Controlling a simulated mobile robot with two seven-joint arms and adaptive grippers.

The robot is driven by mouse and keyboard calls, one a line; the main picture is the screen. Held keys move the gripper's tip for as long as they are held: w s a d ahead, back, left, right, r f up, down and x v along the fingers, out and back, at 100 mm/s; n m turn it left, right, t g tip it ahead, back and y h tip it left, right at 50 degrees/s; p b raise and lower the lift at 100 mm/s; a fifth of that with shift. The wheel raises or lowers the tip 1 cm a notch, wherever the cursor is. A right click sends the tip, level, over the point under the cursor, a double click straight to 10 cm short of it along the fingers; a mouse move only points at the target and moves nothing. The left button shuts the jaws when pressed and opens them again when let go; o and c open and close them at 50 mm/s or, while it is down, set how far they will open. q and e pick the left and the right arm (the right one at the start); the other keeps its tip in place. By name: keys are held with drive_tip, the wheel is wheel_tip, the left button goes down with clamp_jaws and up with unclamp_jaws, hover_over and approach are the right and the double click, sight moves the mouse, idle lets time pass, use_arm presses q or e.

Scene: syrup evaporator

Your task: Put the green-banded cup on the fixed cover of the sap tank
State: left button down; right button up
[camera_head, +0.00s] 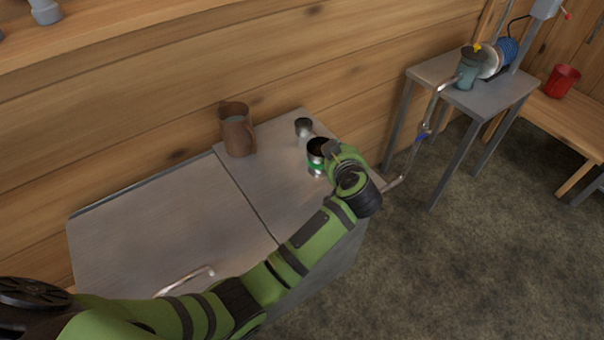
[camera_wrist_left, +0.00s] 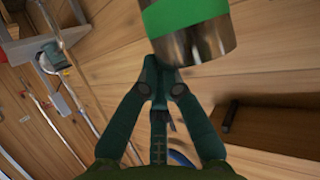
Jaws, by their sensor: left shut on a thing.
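The green-banded cup (camera_head: 316,168) is a metal cup with a green band and a dark inside. My left gripper (camera_head: 331,157) is shut on it from the right. In the left wrist view the cup (camera_wrist_left: 190,38) shows large at my left gripper's fingertips (camera_wrist_left: 163,72). The sap tank is a grey metal box with a seam across its top. The fixed cover (camera_head: 270,192) is the part right of the seam; the lid (camera_head: 165,230) with a bar handle is left of it. The cup appears over the fixed cover; I cannot tell whether it touches. My right gripper is out of view.
A brown mug (camera_head: 236,132) stands at the back of the tank top near the seam. A small metal cup (camera_head: 304,127) stands behind the green-banded cup. A side table (camera_head: 440,70) bears a pump with a pipe, and a bench (camera_head: 560,115) holds a red cup (camera_head: 562,81).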

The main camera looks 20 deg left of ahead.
use_arm(q)
drive_tip(key=s+a+f, duration=0.1)
drive_tip(key=s+f, duration=0.1)
drive_tip(key=f, duration=0.1)
drive_tip(key=s+a+f, duration=0.2)
drive_tip(key=f, duration=0.1)
drive_tip(key=s+a+f, duration=0.2)
drive_tip(key=shift+s+a+f+p, duration=0.1)
drive_tip(key=shift+a+f+p, duration=0.15)
drive_tip(key=shift+f+p, duration=0.15)
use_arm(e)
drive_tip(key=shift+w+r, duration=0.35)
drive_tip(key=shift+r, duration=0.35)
use_arm(q)
drive_tip(key=shift+f, duration=0.1)
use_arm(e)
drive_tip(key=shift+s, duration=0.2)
use_arm(q)
drive_tip(key=c, duration=1.4)
unclamp_jaws()
